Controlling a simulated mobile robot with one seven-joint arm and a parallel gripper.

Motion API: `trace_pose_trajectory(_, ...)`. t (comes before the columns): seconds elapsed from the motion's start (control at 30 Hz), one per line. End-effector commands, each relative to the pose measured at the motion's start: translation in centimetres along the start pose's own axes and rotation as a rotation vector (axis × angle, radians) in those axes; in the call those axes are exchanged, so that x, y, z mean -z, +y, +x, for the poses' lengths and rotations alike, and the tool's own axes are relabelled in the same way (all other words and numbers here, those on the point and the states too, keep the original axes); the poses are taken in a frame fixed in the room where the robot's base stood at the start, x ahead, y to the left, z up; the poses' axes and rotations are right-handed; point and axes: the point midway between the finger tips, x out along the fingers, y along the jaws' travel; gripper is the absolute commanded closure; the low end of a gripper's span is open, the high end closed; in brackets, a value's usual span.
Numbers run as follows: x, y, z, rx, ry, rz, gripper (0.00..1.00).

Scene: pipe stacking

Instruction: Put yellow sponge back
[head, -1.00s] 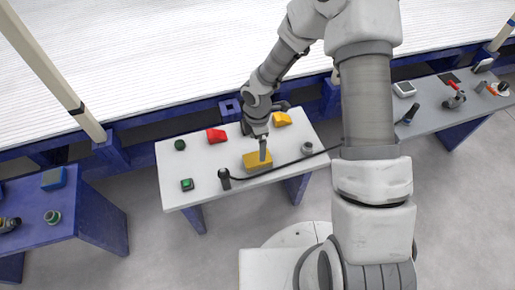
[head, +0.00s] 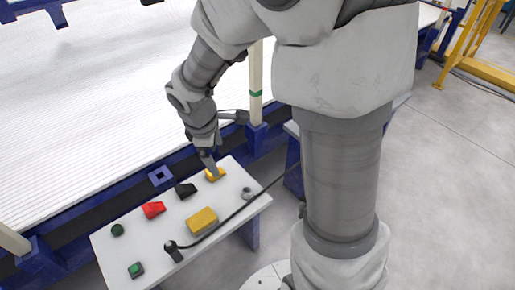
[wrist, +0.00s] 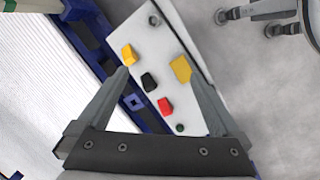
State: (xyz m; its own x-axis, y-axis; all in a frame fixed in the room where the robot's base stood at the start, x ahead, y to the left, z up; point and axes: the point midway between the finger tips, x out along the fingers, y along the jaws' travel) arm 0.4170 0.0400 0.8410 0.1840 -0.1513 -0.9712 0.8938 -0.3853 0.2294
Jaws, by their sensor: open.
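Two yellow pieces are on the white table (head: 119,247). The flat, blocky one (head: 202,220), which looks like the sponge, lies near the front edge; it also shows in the wrist view (wrist: 181,69). A smaller wedge-shaped yellow piece (head: 214,174) sits in the back row and also shows in the wrist view (wrist: 129,54). My gripper (head: 210,166) appears over the back row, overlapping the wedge in the head view. In the wrist view its fingers (wrist: 160,76) are wide apart with nothing held; the table looks well below them.
A black piece (head: 186,190), a red piece (head: 153,209) and a dark green piece (head: 117,229) continue the back row. A green-topped box (head: 136,269), a dark post with a cable (head: 174,252) and a small grey ring (head: 247,193) stand nearer the front. A blue frame borders the back.

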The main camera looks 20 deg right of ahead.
Motion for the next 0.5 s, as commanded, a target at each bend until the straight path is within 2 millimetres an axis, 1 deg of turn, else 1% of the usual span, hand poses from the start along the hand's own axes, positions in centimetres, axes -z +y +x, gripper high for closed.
trace_pose_trajectory(0.03, -1.0, 0.1, -2.0, -0.026, 0.005, 0.075, 0.0)
trace_pose_trajectory(0.2, -4.2, -0.8, -7.1, -0.075, 0.033, 0.336, 0.0)
trace_pose_trajectory(0.37, -6.8, -2.6, -11.2, -0.103, 0.092, 0.579, 0.0)
trace_pose_trajectory(0.5, -8.8, -4.7, -14.2, -0.11, 0.163, 0.785, 0.0)
